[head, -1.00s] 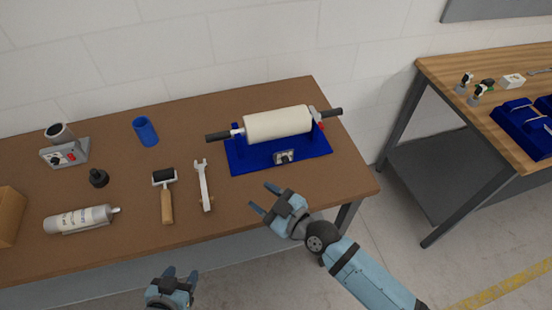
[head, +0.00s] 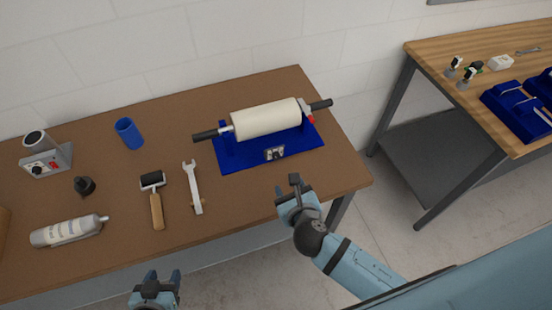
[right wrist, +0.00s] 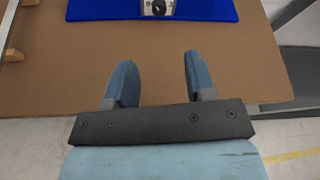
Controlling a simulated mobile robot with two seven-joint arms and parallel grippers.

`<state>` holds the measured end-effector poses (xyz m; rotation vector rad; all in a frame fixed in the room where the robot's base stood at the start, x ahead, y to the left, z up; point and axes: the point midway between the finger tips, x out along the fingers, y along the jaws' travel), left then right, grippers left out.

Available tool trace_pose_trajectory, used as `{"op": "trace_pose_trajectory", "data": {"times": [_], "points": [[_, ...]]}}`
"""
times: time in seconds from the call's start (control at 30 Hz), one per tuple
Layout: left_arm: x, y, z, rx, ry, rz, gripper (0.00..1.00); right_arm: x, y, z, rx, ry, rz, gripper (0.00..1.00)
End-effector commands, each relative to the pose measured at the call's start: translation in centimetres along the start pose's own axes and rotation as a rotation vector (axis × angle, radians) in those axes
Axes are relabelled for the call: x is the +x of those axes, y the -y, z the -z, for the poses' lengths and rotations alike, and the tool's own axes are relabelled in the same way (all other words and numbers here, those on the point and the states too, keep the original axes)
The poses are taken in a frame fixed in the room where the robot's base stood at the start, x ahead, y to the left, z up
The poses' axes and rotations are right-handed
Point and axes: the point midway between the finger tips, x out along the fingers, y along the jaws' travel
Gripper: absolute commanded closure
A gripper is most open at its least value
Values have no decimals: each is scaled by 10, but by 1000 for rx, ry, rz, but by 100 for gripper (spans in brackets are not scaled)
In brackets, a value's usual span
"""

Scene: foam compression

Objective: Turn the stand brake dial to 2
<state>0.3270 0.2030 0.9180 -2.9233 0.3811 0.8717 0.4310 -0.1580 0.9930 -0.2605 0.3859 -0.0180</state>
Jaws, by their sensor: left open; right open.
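The blue stand (head: 232,160) carries a cream foam roll (head: 265,119) with black end handles, on the brown table. On the stand's front is a small grey panel with a black dial (head: 275,153). The dial also shows at the top of the right wrist view (right wrist: 158,7), partly cut off; its setting is too small to read. My right gripper (head: 287,187) is open and empty near the table's front edge, in front of the dial and apart from it. In the right wrist view its fingers (right wrist: 155,80) are spread. My left gripper (head: 157,282) is open and empty before the table's front edge.
On the table (head: 240,200) lie a wrench (head: 193,188), a hand roller (head: 156,205), a cartridge (head: 68,231), a black knob-like piece (head: 85,186), a blue cup (head: 129,133) and a grey device (head: 46,161). The tabletop between stand and front edge is clear.

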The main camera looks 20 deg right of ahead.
Motion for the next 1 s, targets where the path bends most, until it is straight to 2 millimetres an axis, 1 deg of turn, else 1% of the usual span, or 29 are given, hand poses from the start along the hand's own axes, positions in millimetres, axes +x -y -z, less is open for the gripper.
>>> {"op": "trace_pose_trajectory", "data": {"times": [0.17, 0.4, 0.5, 0.6, 0.7, 0.8, 1.0], "points": [[-2, 1, 5, 1, -3, 2, 47, 33, 0, -2, 4, 1, 0, 50], [-4, 2, 8, 2, -2, 4, 47, 85, 0, -2, 6, 1, -2, 50], [-6, 2, 7, 1, 0, 4, 47, 102, -1, -2, 7, 0, -3, 50], [-7, 1, 6, 0, 3, 4, 47, 115, -1, -1, 6, 0, -2, 50], [-8, 1, 4, -1, 7, 4, 47, 123, -1, -1, 7, 0, -4, 50], [-9, 0, 2, -3, 10, 3, 47, 128, -1, 0, 6, -1, -4, 50], [-9, 0, 2, -3, 9, 4, 47, 128, -1, 0, 6, 0, -4, 50]]}}
